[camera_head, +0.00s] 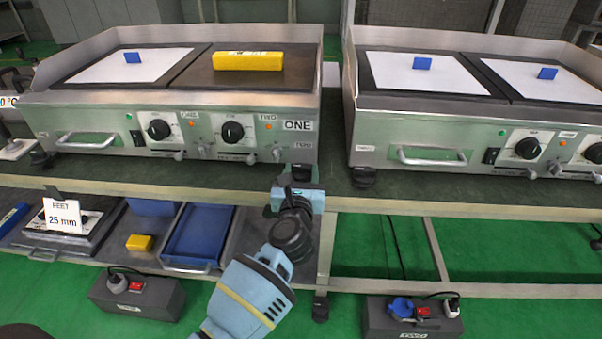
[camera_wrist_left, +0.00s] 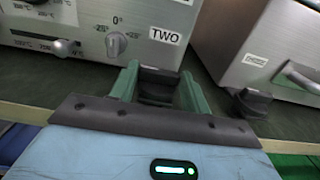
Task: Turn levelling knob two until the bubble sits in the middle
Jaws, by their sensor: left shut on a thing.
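Levelling knob two, a black ribbed foot (camera_wrist_left: 157,85), sits under the front right corner of griddle ONE, below a TWO label (camera_wrist_left: 164,36) in the left wrist view. My left gripper (camera_head: 298,187) is at that corner; in the left wrist view its green fingers (camera_wrist_left: 155,88) lie on both sides of the black foot, shut on it. A yellow spirit level (camera_head: 248,61) lies on the right plate of griddle ONE (camera_head: 300,90). Its bubble is too small to read in the head view. My right gripper is not in view.
A second griddle (camera_head: 400,130) stands to the right; its black front foot (camera_head: 364,176) is across a gap on the bench (camera_head: 335,190). A lower shelf holds a blue tray (camera_head: 200,235) and a FEET 25 mm sign (camera_head: 62,215).

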